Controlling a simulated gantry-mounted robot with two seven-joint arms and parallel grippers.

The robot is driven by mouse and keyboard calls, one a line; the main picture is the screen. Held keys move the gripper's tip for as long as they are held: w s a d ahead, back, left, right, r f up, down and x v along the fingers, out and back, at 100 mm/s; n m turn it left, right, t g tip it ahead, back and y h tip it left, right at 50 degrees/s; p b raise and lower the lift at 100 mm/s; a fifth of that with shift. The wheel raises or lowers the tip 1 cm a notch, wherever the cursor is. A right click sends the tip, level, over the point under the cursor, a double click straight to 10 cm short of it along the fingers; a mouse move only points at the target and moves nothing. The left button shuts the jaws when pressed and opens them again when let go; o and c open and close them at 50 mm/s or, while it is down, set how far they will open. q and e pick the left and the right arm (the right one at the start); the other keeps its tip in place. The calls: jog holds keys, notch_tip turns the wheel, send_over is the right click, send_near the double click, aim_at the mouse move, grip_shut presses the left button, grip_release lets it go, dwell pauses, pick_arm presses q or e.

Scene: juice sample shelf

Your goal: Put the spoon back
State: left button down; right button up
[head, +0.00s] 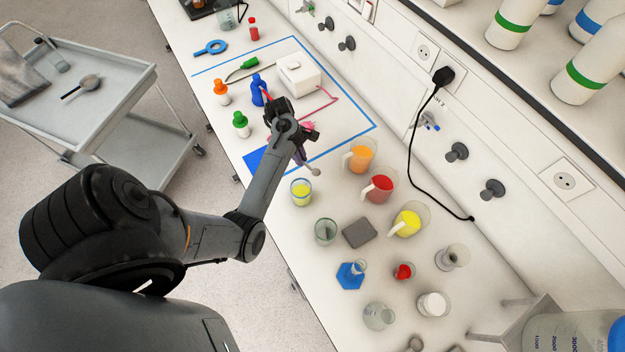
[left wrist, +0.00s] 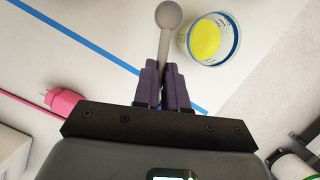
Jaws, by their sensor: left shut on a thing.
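Most of the spoon's shaft is hidden by the gripper. My right gripper is not in view.
Jugs of orange (head: 360,155), red (head: 378,186) and yellow liquid (head: 408,222) stand to the right. A grey block (head: 360,233) and several glass vessels are nearer. Dropper bottles (head: 241,124) stand left of the gripper.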

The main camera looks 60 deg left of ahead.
pick_arm(q)
jog(key=shift+f, duration=0.2)
jog(key=shift+f+h, duration=0.3)
send_over(301, 172)
jog(key=d, duration=0.2)
jog(key=f, duration=0.4)
jog(key=s+f, duration=0.1)
jog(key=shift+a+f+b, duration=0.15)
jog(key=shift+f+b, duration=0.15)
jog(key=shift+f, duration=1.85)
jog(key=shift+f+b, duration=0.15)
jog(key=shift+b, duration=0.2)
jog(key=c, duration=1.2)
grip_release()
